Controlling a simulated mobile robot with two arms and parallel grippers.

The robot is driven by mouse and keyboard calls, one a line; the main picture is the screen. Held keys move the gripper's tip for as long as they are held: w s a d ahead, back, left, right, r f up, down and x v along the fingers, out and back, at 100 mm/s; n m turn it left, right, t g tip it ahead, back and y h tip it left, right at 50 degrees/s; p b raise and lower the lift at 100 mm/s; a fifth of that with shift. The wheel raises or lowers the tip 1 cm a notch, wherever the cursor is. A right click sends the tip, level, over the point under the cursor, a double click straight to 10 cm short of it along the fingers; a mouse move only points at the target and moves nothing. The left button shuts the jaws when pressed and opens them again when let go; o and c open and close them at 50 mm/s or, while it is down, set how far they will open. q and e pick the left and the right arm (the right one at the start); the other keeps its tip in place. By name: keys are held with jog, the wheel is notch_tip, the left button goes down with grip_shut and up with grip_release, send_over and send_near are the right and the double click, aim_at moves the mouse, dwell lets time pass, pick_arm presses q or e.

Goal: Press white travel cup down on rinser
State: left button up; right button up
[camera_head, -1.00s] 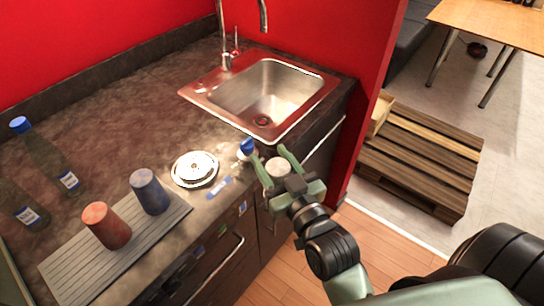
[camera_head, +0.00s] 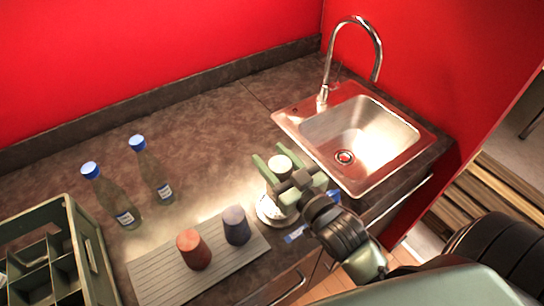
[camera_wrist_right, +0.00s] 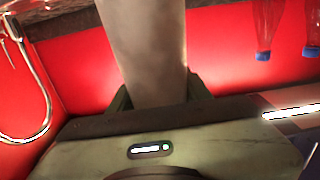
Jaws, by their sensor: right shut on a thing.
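The white travel cup (camera_head: 279,163) is held between the green fingers of my right gripper (camera_head: 279,160). In the head view it is seen mostly from its pale round end, over the rinser area. In the right wrist view the cup (camera_wrist_right: 145,50) is a tall pale body between the fingers. The rinser (camera_head: 268,211) is a round metal disc on the counter, partly hidden by my gripper and the cup. I cannot tell whether the cup touches it. My left gripper is not in view.
A red cup (camera_head: 193,250) and a dark blue-grey cup (camera_head: 237,226) stand on a ribbed grey mat (camera_head: 155,280). Two blue-capped bottles (camera_head: 110,200) (camera_head: 150,172) stand behind. A green crate (camera_head: 92,255) is at left. The sink (camera_head: 360,135) with tall faucet (camera_head: 328,75) is at right.

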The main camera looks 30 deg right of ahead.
jog(key=shift+f+b, duration=0.35)
jog(key=shift+f, duration=0.2)
notch_tip(320, 180, down, 3)
jog(key=b, duration=0.3)
jog(key=shift+w+f, duration=0.1)
jog(key=shift+f+b, duration=0.7)
jog(key=shift+f, duration=0.25)
jog(key=shift+p, duration=0.35)
jog(key=shift+f+b, duration=0.35)
jog(key=shift+f, duration=0.5)
dwell(0.3)
notch_tip(320, 180, up, 9)
jog(key=p, duration=1)
jog(key=shift+r, duration=0.15)
